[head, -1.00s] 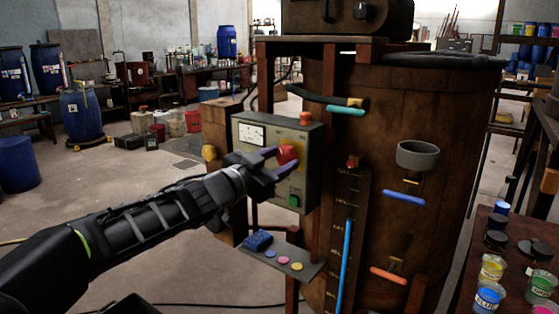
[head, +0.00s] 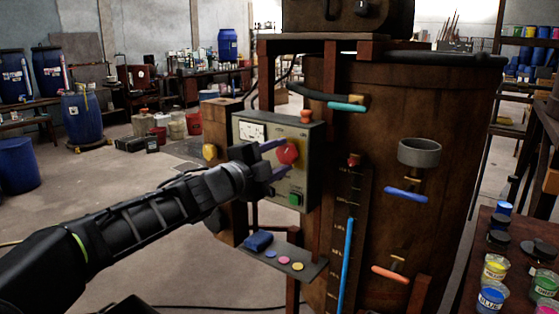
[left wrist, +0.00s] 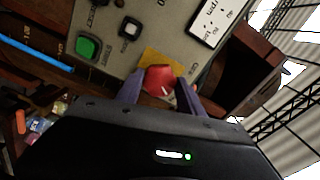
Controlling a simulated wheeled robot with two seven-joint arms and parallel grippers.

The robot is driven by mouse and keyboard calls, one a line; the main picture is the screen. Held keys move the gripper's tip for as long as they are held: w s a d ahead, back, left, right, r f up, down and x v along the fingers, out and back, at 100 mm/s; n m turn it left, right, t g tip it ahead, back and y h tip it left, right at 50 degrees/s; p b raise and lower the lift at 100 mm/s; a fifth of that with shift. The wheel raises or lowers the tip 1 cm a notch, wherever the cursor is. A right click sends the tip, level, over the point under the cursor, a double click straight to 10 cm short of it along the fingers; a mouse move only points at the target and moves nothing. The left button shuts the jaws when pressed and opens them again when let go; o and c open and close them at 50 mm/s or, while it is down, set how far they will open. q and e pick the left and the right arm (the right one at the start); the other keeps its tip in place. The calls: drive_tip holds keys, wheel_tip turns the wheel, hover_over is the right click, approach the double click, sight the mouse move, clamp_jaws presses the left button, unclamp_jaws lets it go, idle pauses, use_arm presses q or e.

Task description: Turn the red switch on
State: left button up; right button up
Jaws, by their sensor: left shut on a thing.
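The red switch (head: 288,153) is a round red knob on the front of a grey control box (head: 308,180). In the left wrist view the red switch (left wrist: 159,80) sits on a yellow plate, with a pale mark near its lower right edge. My left gripper (head: 281,158) reaches the box from the left, its two purple fingers on either side of the knob. In the left wrist view the left gripper (left wrist: 160,92) is shut on the knob. My right gripper is not in view.
A green button (head: 294,199) and a dial gauge (head: 252,132) are on the same box. A small shelf (head: 310,269) with a blue block lies below. A large brown vat (head: 440,150) with coloured handles stands right. Paint cups (head: 491,296) stand at lower right.

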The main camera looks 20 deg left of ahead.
use_arm(q)
drive_tip(key=shift+m+b, duration=0.35)
drive_tip(key=shift+m, duration=1.35)
drive_tip(key=o, duration=1.4)
drive_tip(key=v, duration=0.8)
drive_tip(key=shift+w, duration=0.1)
